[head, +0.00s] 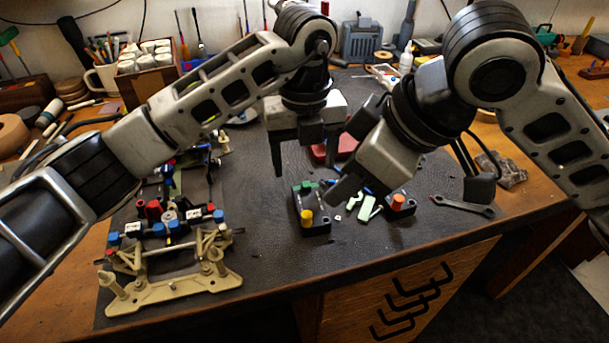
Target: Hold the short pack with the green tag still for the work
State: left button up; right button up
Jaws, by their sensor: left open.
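A short black pack (318,226) lies on the dark mat, with a green tag (305,186) at its far end and a yellow cap (307,217) at its near end. My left gripper (304,162) points down above and behind the pack, open, with nothing between its fingers. My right gripper (347,155) is tilted, with its fingers apart; its near finger is just right of the pack and hides part of what lies behind. I cannot tell whether that finger touches the pack.
A second black pack with an orange cap (398,202), a pale green piece (367,208) and a wrench (463,206) lie to the right. The car chassis (170,235) fills the mat's left side. The mat (350,260) is clear in front.

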aim_at(306, 195)
pick_arm(q)
jog(key=shift+f, duration=2.5)
